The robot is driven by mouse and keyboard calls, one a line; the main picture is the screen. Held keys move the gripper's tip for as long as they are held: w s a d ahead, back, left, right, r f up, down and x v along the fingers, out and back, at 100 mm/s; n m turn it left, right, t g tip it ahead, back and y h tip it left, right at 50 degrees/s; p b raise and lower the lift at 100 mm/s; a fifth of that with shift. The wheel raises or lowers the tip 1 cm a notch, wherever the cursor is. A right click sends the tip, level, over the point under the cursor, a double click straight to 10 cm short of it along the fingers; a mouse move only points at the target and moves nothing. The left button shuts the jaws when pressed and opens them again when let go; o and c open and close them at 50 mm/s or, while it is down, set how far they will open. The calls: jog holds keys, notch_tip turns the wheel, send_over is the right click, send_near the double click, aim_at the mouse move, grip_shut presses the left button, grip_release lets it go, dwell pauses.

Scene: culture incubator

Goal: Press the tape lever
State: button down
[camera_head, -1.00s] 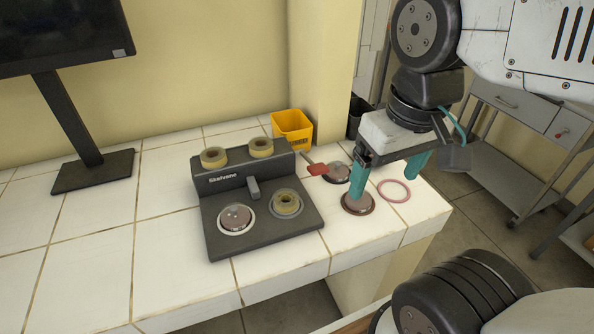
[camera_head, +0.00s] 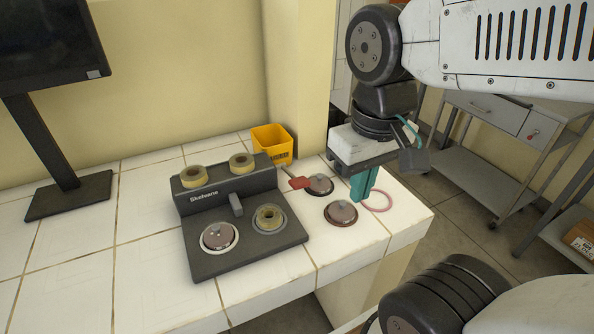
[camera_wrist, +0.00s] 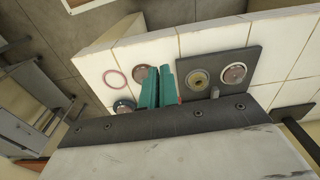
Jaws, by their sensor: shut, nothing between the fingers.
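A dark tape machine (camera_head: 240,248) marked with a brand name stands on the white tiled counter; it also shows in the wrist view (camera_wrist: 222,57). A red-tipped lever (camera_head: 299,183) sticks out from its right side, raised above the counter. Only a red sliver of it (camera_wrist: 180,99) shows beside my fingers in the wrist view. A short grey lever (camera_head: 236,206) stands at the machine's front middle. My gripper (camera_head: 360,196) has teal fingers, shut and empty, to the right of the red tip and apart from it. They also show in the wrist view (camera_wrist: 161,84).
Two tape rolls sit on top of the machine, one in its right well (camera_head: 269,218), and a metal disc in its left well (camera_head: 218,237). Two lidded discs (camera_head: 341,213) (camera_head: 319,184) and a pink ring (camera_head: 377,201) lie right. A yellow bin (camera_head: 271,141) stands behind.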

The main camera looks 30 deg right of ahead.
jog(key=w+n+g, duration=0.2)
jog(key=w, duration=0.6)
jog(key=n+g, duration=0.1)
jog(key=n, duration=0.6)
send_over(299, 181)
jog(key=s, duration=0.1)
jog(key=shift+w+d+r+n, duration=0.1)
jog(key=shift+w+r+n, duration=0.3)
jog(key=shift+w+n, duration=0.8)
jog(key=shift+w+a+r+n, duration=0.1)
jog(key=shift+w+r+n, duration=0.4)
jog(key=shift+n, duration=1.15)
jog(key=shift+w+d+r+n, duration=0.1)
jog(key=shift+w+r+n, duration=0.2)
jog(key=shift+w+n, duration=0.9)
jog(key=shift+s+n, duration=0.25)
jog(key=shift+s, duration=0.05)
jog(key=x, duration=1.4)
jog(key=shift+s, duration=0.25)
